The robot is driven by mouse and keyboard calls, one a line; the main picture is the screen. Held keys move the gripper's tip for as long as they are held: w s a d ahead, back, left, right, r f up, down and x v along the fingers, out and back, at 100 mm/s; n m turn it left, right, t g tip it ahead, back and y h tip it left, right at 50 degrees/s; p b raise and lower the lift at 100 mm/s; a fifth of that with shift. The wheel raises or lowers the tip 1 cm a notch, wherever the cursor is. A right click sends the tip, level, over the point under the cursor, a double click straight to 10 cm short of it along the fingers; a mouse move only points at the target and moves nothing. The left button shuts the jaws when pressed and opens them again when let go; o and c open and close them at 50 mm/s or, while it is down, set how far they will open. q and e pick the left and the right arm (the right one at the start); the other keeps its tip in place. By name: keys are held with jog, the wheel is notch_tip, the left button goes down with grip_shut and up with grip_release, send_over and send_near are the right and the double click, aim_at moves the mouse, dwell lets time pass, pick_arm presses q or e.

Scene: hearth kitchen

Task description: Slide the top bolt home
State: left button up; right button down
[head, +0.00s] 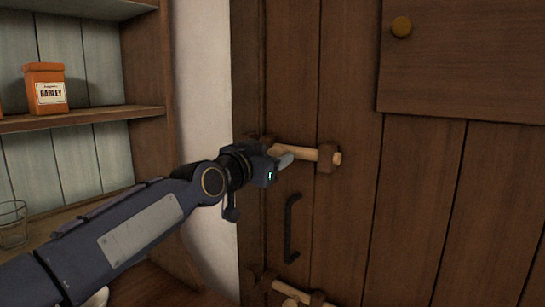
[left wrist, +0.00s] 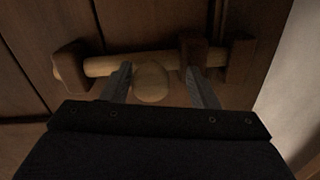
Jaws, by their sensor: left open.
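The top bolt (head: 308,153) is a pale wooden rod lying level across the plank door. Its right end sticks out past a dark wooden bracket (head: 327,158) in the head view. My left gripper (head: 283,160) is at the bolt's left part and hides some of it. In the left wrist view the rod (left wrist: 112,65) runs across the top, with a round knob (left wrist: 151,83) on it. The open left fingers (left wrist: 159,70) stand on either side of the knob, with gaps visible. I cannot tell how far the rod reaches into the far-right bracket (left wrist: 240,60). My right gripper is out of view.
A black door handle (head: 291,228) is below the bolt, and a lower bolt (head: 290,291) sits near the bottom edge. A shelf (head: 85,117) with an orange barley box (head: 45,88) stands at left, beside a white wall (head: 203,80). A glass (head: 12,224) is lower left.

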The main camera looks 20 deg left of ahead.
pick_arm(q)
jog(key=shift+d, duration=0.2)
jog(key=shift+s, duration=0.1)
jog(key=b+v, duration=0.2)
jog(key=v, duration=0.5)
jog(key=shift+s+a, duration=0.2)
jog(key=shift+s, duration=0.15)
jog(key=s+f+n+g, duration=0.2)
jog(key=s+f+g, duration=0.2)
jog(key=s+f, duration=0.5)
jog(key=s+f+n+g+y, duration=0.1)
jog(key=s+f+n+g, duration=0.1)
jog(key=s+f, duration=0.7)
jog(key=s+f+n+g+p, duration=0.1)
jog(key=s+f+n+g, duration=0.2)
jog(key=s+f, duration=0.7)
notch_tip(320, 180, down, 9)
jog(key=a+g, duration=0.1)
jog(key=g, duration=0.1)
jog(key=shift+g, duration=0.3)
